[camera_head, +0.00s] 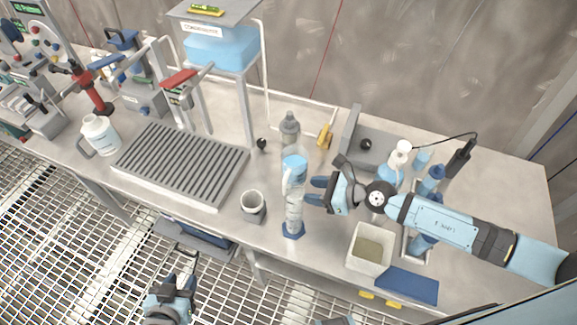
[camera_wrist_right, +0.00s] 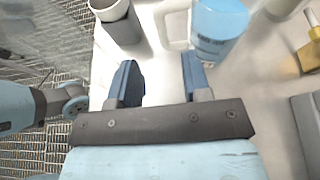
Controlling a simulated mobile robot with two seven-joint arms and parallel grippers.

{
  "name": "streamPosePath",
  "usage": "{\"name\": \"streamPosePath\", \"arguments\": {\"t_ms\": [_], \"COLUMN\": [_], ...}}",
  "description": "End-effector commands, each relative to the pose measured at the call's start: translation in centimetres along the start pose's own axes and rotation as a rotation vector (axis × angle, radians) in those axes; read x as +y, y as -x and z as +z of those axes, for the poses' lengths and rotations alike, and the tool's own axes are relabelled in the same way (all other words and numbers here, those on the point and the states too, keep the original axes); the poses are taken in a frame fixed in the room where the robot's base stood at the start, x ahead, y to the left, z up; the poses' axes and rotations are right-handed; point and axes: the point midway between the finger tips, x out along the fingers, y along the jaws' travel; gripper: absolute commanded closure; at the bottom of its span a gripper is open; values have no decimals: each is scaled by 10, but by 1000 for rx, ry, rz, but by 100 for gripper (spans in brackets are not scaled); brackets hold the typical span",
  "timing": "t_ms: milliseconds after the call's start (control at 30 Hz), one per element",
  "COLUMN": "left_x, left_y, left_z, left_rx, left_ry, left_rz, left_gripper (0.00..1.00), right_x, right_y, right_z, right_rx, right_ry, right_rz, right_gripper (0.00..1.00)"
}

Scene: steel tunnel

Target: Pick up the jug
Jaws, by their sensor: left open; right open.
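A light-blue-topped vessel with a pale handle (camera_head: 294,168) stands on the bench, partly overlapped by a clear cylinder (camera_head: 293,212) with a blue base. In the right wrist view, a blue vessel with a white handle (camera_wrist_right: 218,28) lies just beyond the finger tips. A white jug-like container with a handle (camera_head: 100,134) stands at the far left. Which of them is the jug is unclear. My right gripper (camera_head: 316,190) is open and empty, just right of the blue-topped vessel, also in its wrist view (camera_wrist_right: 160,72). My left gripper (camera_head: 179,282) is open and empty, low before the bench.
A grey cup (camera_head: 253,206) stands left of the cylinder, and a ribbed tray (camera_head: 180,164) lies further left. A grey bottle (camera_head: 289,130) stands behind. A white bin (camera_head: 369,250) and a blue mat (camera_head: 408,285) lie at the front right. Bare bench lies around the cup.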

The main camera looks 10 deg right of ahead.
Motion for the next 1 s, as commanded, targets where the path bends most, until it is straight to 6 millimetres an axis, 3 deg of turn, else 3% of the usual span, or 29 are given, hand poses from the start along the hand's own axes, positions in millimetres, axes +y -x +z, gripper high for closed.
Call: {"name": "streamPosePath", "arguments": {"t_ms": [100, 600, 867, 1000], "left_x": [9, 4, 4, 4], "left_y": [6, 5, 4, 4], "left_z": [10, 2, 4, 4], "left_rx": [-18, -8, -12, -12], "left_ry": [6, 6, 5, 6], "left_rz": [14, 4, 2, 2], "left_gripper": [57, 57, 57, 57], "right_x": [-1, 0, 0, 0], "right_y": [-9, -72, -75, -75], "right_z": [0, 1, 0, 0], "right_rx": [-3, -3, -2, -2], "right_ry": [0, -2, -2, -2], "right_rz": [-1, -1, -1, -1], "right_gripper": [56, 56, 56, 83]}}
